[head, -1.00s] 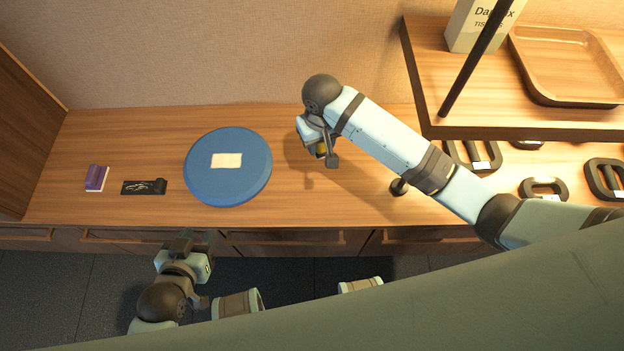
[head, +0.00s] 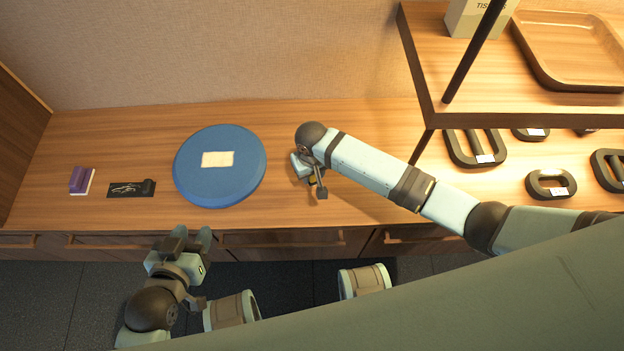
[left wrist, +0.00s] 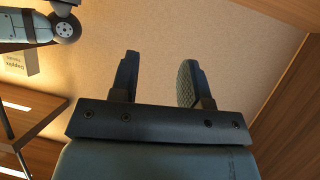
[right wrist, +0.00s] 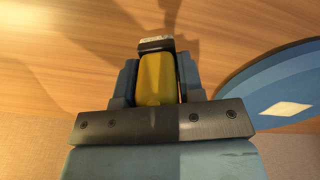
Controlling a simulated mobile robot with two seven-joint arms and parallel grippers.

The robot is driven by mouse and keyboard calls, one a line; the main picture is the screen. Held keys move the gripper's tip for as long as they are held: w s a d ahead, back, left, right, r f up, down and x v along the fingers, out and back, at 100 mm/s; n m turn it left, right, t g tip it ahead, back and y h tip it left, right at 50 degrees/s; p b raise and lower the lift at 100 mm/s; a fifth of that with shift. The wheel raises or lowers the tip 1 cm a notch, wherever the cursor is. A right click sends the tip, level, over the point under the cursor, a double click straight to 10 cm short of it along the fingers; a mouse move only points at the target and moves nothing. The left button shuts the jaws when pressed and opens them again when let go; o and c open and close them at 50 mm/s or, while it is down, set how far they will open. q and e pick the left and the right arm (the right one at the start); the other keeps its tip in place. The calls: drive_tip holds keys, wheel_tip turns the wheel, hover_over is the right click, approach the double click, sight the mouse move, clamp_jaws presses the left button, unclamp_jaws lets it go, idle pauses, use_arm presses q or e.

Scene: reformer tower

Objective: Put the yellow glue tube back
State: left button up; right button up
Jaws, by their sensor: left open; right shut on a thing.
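The yellow glue tube (right wrist: 157,80) is between the fingers of my right gripper (right wrist: 158,85), which is shut on it; a pale and dark end sticks out past the fingertips. In the head view my right gripper (head: 311,180) is over the wooden counter, just right of the blue round disc (head: 195,188), and mostly hides the tube. I cannot tell whether the tube touches the counter. My left gripper (head: 191,240) is open and empty in front of the counter's front edge; its two fingers also show in the left wrist view (left wrist: 158,82).
A purple and white block (head: 82,180) and a black item with a white drawing (head: 131,188) lie on the counter (head: 330,115) at the left. A raised shelf (head: 480,105) with a wooden tray (head: 575,75) stands at the right. Several dark oval rings (head: 474,149) lie beneath it.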

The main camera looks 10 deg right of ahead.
sight(312, 179)
wheel_tip(312, 179, down, 4)
drive_tip(key=shift+r+b, duration=0.1)
drive_tip(key=shift+b, duration=0.45)
drive_tip(key=o, duration=0.9)
use_arm(q)
drive_tip(key=shift+f, duration=0.3)
drive_tip(key=shift+f, duration=0.1)
use_arm(e)
wheel_tip(312, 179, up, 6)
drive_tip(key=shift+r+p, duration=0.2)
drive_tip(key=shift+p, duration=1)
wheel_tip(312, 179, up, 5)
drive_tip(key=shift+r+p, duration=0.1)
drive_tip(key=shift+p, duration=0.6)
use_arm(q)
drive_tip(key=shift+s+a+y, duration=0.1)
drive_tip(key=shift+a+y, duration=0.2)
drive_tip(key=shift+a, duration=0.05)
use_arm(e)
drive_tip(key=shift+r, duration=0.25)
